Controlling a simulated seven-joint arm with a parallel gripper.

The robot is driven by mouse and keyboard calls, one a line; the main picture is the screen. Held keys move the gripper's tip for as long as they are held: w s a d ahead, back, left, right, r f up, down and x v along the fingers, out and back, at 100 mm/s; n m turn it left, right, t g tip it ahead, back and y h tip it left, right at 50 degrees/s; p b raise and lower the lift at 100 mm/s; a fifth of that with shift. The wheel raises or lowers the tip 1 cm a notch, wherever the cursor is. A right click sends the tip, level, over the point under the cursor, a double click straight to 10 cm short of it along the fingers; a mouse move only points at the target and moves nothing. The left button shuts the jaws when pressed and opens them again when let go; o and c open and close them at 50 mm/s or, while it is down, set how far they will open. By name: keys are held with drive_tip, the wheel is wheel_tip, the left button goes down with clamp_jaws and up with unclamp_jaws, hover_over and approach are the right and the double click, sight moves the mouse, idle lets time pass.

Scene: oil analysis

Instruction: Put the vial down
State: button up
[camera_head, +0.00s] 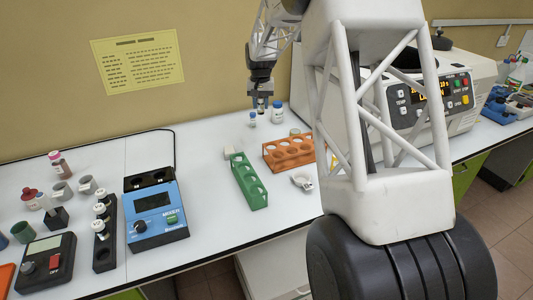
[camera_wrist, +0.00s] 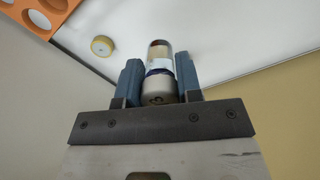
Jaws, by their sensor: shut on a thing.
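My gripper (camera_wrist: 158,82) is shut on a small vial (camera_wrist: 160,58), one finger on each side of it. In the wrist view the vial has a clear end with a reddish-brown patch, a white label, a dark blue band and a greyish end towards the gripper. In the head view my gripper (camera_head: 262,102) points down over the far part of the white bench (camera_head: 215,190), near the wall. The held vial is too small there to make out clearly. I cannot tell whether its far end touches the bench.
An orange rack (camera_head: 288,152), a green rack (camera_head: 249,182) and a small round yellowish item (camera_wrist: 102,45) are nearby. A blue mixer (camera_head: 155,212) stands left, a large white machine (camera_head: 450,95) right.

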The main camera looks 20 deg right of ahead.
sight(260, 112)
drive_tip(key=shift+f, duration=1.9)
drive_tip(key=shift+f, duration=2.5)
drive_tip(key=shift+f, duration=0.1)
drive_tip(key=shift+f, duration=2.45)
drive_tip(key=shift+f, duration=0.15)
drive_tip(key=o, duration=0.9)
drive_tip(key=shift+o, duration=0.2)
drive_tip(key=shift+r, duration=0.2)
